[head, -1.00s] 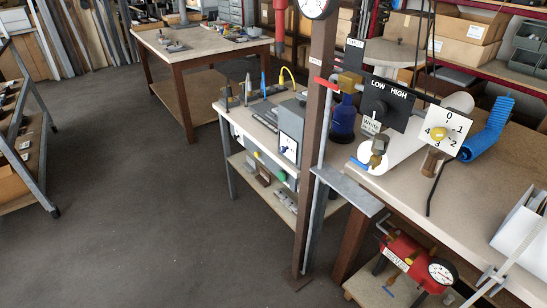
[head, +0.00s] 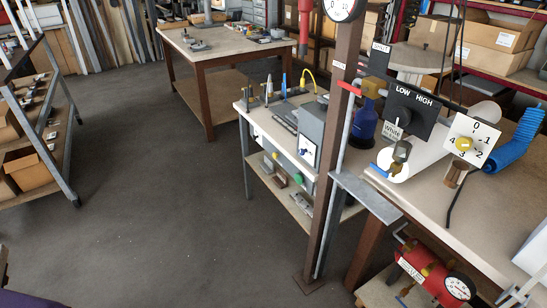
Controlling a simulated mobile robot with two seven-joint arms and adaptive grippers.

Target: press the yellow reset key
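I cannot pick out a key that is clearly the yellow reset key in the head view. A yellow knob (head: 464,144) sits on a white dial plate (head: 476,136) marked 0 to 4 at the right. A black LOW/HIGH panel (head: 415,108) stands to its left. A grey box with a white-faced meter (head: 307,151) stands on the small bench, and a small green part (head: 301,180) shows below the bench top. Neither of my grippers is in view.
A brown post (head: 333,140) rises in front of the benches, with a grey ledge (head: 368,195) beside it. A red tank with a gauge (head: 430,275) is low at the right. A shelf trolley (head: 60,165) stands left. The grey floor (head: 170,220) between is clear.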

